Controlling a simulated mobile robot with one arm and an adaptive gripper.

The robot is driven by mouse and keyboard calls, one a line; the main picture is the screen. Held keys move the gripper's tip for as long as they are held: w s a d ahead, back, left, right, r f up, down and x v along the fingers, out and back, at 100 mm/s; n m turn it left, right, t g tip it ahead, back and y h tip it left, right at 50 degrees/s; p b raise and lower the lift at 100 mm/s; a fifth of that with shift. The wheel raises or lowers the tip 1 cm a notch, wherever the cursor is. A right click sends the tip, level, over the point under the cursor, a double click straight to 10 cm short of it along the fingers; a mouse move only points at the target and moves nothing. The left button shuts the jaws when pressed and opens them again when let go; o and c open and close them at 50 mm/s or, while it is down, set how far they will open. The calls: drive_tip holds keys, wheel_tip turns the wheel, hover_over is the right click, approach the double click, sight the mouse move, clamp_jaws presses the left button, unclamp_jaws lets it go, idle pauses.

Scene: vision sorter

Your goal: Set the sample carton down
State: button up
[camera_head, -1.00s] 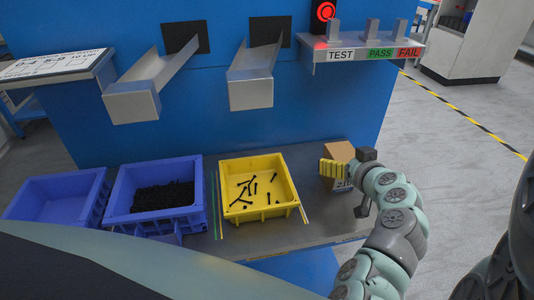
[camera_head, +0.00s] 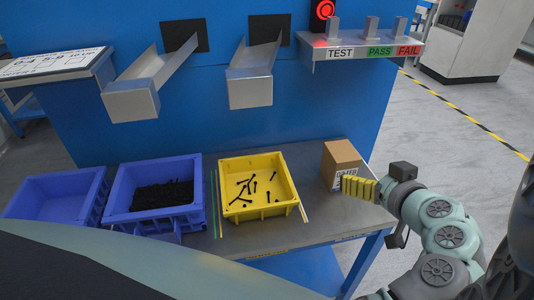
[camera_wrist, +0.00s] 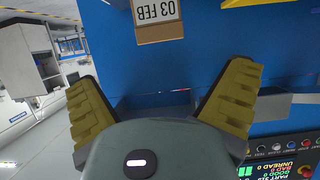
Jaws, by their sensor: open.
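The sample carton (camera_head: 341,160) is a small brown cardboard box with a printed label. It stands upright on the right end of the grey bench top (camera_head: 270,237), to the right of the yellow bin. My gripper (camera_head: 358,187) has yellow ridged fingers and is in front of and to the right of the carton, apart from it. In the wrist view my gripper (camera_wrist: 165,100) is spread open with nothing between its fingers. The carton (camera_wrist: 160,30) shows beyond the fingertips there, its label reading 03 FEB upside down.
A yellow bin (camera_head: 260,213) with several black bolts stands left of the carton. Two blue bins (camera_head: 155,222) (camera_head: 50,198) stand further left, one holding dark parts. Metal chutes (camera_head: 250,90) and a TEST/PASS/FAIL shelf (camera_head: 370,52) overhang the bench. Open floor lies to the right.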

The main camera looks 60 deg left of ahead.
drive_tip(key=shift+s+d+r, duration=0.1)
drive_tip(key=shift+d+r, duration=0.05)
drive_tip(key=shift+d, duration=0.2)
